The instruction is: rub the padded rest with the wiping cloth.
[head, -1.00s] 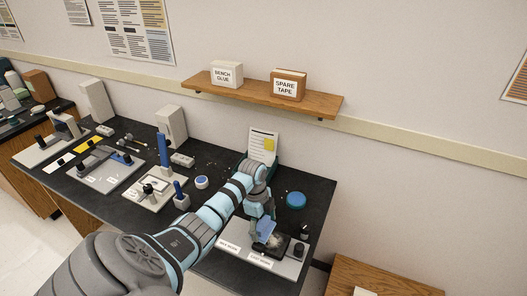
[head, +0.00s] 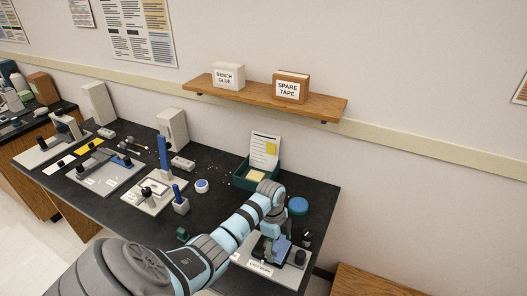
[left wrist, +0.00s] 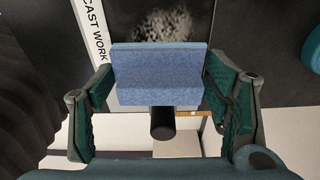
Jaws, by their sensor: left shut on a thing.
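My left gripper (head: 273,238) is over the pale plate at the table's front right. It is shut on the blue wiping cloth (left wrist: 158,75), a folded block that spans between its two green fingers. A bit of the cloth (head: 282,246) shows below the gripper in the head view. The padded rest (left wrist: 168,20) is a dark pad with a whitish dusty smear, just beyond the cloth's far edge in the left wrist view. In the head view the arm and gripper mostly hide it. I cannot tell whether the cloth touches the pad. My right gripper is not in view.
A black knob (left wrist: 163,122) stands near the cloth. A green tray (head: 244,181) with a card, a blue round lid (head: 298,206) and a blue-handled tool (head: 181,202) stand around the arm. A wooden shelf (head: 240,92) with two boxes hangs above.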

